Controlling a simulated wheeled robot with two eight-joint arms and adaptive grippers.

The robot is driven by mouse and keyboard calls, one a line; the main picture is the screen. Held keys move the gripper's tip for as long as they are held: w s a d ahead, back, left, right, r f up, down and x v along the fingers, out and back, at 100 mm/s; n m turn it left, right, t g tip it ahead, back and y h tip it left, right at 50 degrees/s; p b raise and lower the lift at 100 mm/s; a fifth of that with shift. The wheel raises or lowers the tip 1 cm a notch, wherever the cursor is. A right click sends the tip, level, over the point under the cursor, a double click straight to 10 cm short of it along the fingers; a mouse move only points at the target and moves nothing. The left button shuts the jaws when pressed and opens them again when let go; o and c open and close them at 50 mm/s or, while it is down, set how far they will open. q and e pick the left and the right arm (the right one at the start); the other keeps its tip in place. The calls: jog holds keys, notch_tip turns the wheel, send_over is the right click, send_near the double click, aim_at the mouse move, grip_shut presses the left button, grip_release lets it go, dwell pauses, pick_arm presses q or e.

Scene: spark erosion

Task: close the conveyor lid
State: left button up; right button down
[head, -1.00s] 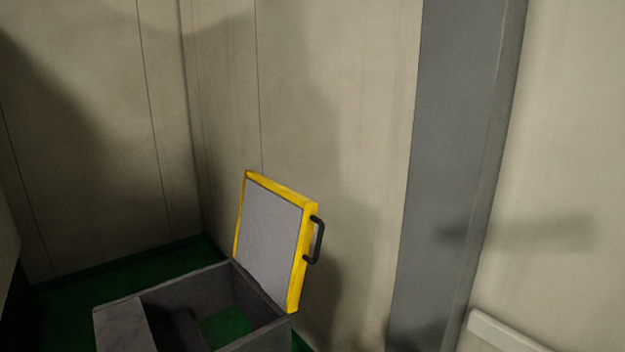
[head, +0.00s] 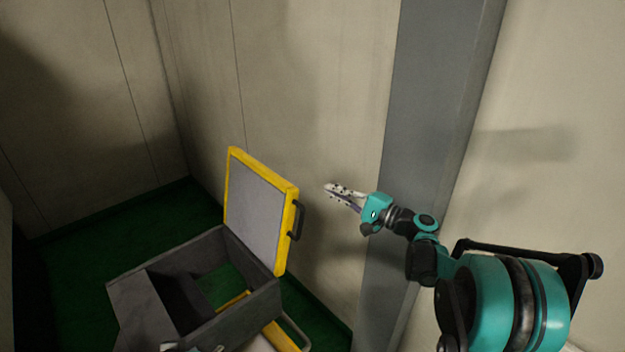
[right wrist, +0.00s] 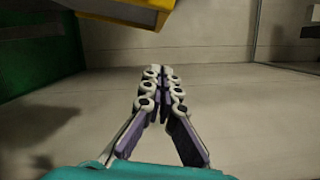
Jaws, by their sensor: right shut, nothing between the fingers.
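The conveyor lid (head: 255,208) is a grey panel with a yellow frame. It stands raised at the back right side of a dark grey open box (head: 262,303) in the head view. Its black handle (head: 297,221) is on the right edge. My right gripper (head: 330,188) is shut and empty. It is to the right of the lid, apart from it, near the wall. In the right wrist view its fingers (right wrist: 164,72) meet with nothing between them, and a yellow edge of the lid (right wrist: 125,10) shows at the top left. My left gripper is not seen.
A beige panel wall (head: 300,80) and a grey post (head: 425,90) stand behind my right arm. A yellow bar (head: 282,338) lies low beside the box. The green floor (head: 80,230) is bare at left. Small pale shapes at the bottom edge are too cut off to identify.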

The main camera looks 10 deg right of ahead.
jog(key=w+a+r+p, duration=0.1)
jog(key=w+a, duration=0.3)
jog(key=a, duration=0.6)
jog(key=shift+r+p, duration=0.2)
jog(key=shift+p, duration=0.6)
jog(key=shift+w, duration=0.15)
jog(key=shift+a, duration=0.15)
